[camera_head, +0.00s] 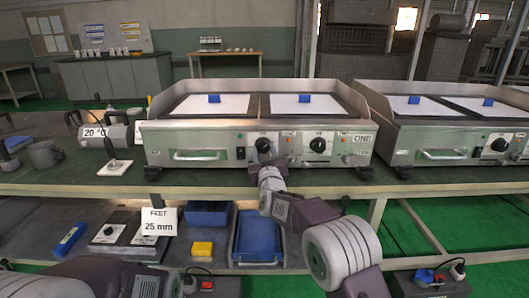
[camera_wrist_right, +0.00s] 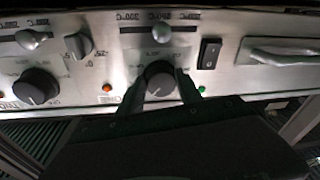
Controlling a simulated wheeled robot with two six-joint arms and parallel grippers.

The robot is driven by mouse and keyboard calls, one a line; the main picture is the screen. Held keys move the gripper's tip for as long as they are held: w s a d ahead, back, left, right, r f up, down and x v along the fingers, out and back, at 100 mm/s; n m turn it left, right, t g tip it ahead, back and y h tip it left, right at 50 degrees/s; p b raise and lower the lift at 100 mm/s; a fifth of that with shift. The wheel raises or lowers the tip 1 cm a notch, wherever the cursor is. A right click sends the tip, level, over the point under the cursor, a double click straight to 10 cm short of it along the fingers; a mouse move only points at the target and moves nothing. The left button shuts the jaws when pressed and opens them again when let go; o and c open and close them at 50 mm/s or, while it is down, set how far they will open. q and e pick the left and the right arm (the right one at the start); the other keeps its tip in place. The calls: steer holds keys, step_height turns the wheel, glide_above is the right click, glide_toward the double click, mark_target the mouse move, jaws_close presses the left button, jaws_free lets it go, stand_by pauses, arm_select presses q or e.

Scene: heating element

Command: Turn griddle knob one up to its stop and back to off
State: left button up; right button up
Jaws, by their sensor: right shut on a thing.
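The griddle marked ONE (camera_head: 258,142) stands on the workbench in the head view, with two black knobs on its front. My right gripper (camera_head: 268,159) is at the left knob (camera_head: 263,144). In the right wrist view, which shows the panel upside down, this dark round knob (camera_wrist_right: 159,76) sits between the two fingers of my right gripper (camera_wrist_right: 161,84), shut on its sides. The fingers hide part of its rim and markings. The other knob (camera_head: 318,145) is free; it also shows in the wrist view (camera_wrist_right: 37,86). My left arm shows at the lower left, its fingers out of sight.
A rocker switch (camera_wrist_right: 208,53), a green lamp (camera_wrist_right: 201,89) and a drawer handle (camera_wrist_right: 283,52) are beside the gripped knob. An orange lamp (camera_wrist_right: 107,88) is between the knobs. A second griddle (camera_head: 450,140) stands at right. Blue bins (camera_head: 258,238) are on the lower shelf.

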steer(key=m, duration=0.5)
steer(key=shift+a+f+t+h, duration=0.15)
steer(key=shift+a+t+h, duration=0.05)
steer(key=shift+t+h, duration=0.1)
steer(key=m+h, duration=0.1)
steer(key=m, duration=0.4)
steer(key=shift+a, duration=0.1)
steer(key=m+h, duration=0.1)
steer(key=m, duration=0.3)
steer(key=shift+a+m, duration=0.1)
steer(key=shift+m, duration=0.2)
steer(key=m+h, duration=0.1)
steer(key=m, duration=0.4)
steer(key=shift+a, duration=0.1)
steer(key=m, duration=0.3)
steer(key=m+g+h, duration=0.1)
steer(key=m, duration=0.1)
steer(key=shift+r, duration=0.25)
steer(key=m, duration=0.4)
steer(key=shift+r+g, duration=0.1)
steer(key=shift+g, duration=0.2)
steer(key=m, duration=0.4)
steer(key=shift+r+g, duration=0.1)
steer(key=shift+g, duration=0.2)
steer(key=shift+r+m+y+b, duration=0.1)
steer(key=shift+m+y+b, duration=0.3)
steer(key=shift+m, duration=1.4)
steer(key=shift+g, duration=0.3)
